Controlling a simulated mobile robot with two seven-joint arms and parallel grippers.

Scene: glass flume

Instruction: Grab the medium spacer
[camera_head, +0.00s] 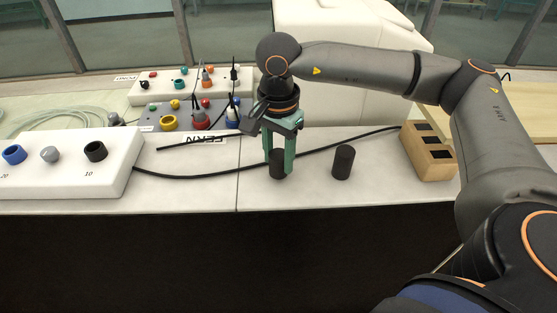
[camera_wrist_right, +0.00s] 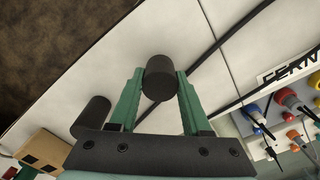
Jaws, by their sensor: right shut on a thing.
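My right gripper (camera_head: 281,160) points down at the counter and is shut on a short black cylinder (camera_head: 277,170), one of two dark spacers. In the right wrist view, this cylinder (camera_wrist_right: 160,76) sits between the tips of the green fingers. It looks to be on or just above the counter; I cannot tell which. The other black cylinder (camera_head: 343,162) is taller, stands upright to the right of the gripper and is apart from it. It also shows in the right wrist view (camera_wrist_right: 92,117). The frames do not clearly show which is the medium one. My left gripper is out of view.
A wooden block (camera_head: 430,152) with dark square slots stands at the right. A black cable (camera_head: 190,176) runs across the counter behind the cylinders. A white box (camera_head: 65,170) with coloured rings is at the left, and panels with plugs (camera_head: 190,115) stand behind.

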